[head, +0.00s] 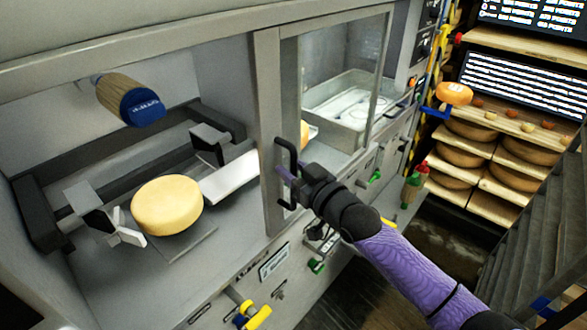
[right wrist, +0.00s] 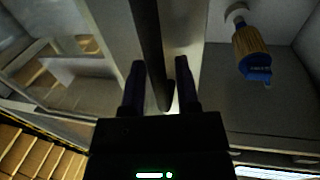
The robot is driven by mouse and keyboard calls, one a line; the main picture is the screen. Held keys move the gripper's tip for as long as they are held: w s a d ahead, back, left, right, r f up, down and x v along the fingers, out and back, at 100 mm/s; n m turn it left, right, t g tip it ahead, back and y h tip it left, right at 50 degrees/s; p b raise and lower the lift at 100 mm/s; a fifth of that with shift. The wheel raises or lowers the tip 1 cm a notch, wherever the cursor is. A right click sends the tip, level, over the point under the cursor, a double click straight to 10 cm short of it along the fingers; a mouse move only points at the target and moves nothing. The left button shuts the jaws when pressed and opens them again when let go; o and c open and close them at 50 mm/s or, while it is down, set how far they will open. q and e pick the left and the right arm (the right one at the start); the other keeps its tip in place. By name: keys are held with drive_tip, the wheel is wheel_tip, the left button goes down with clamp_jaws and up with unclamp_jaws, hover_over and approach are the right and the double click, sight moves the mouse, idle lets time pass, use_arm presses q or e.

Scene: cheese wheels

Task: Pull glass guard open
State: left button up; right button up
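The glass guard (head: 345,65) is a clear pane in a grey metal frame, in the right part of the machine's front in the head view. A black upright bar handle (head: 281,158) is fixed to the frame; it also shows in the right wrist view (right wrist: 149,40). My right gripper (head: 292,176) is at the handle. In the right wrist view my right gripper's two fingers (right wrist: 160,72) stand apart on either side of the bar, with a gap visible at the right finger. My left gripper is not in view.
Left of the frame, the bay is uncovered, with a yellow cheese wheel (head: 167,205) between grey clamps and a blue-ended wooden stamp (head: 132,100) above. A metal tray (head: 350,106) sits behind the glass. Shelves of cheese wheels (head: 470,130) stand at right.

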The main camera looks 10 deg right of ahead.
drive_tip(key=shift+o, duration=0.5)
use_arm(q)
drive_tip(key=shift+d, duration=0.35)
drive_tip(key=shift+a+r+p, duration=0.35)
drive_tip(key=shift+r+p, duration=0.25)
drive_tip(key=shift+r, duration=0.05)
use_arm(e)
drive_tip(key=v, duration=1)
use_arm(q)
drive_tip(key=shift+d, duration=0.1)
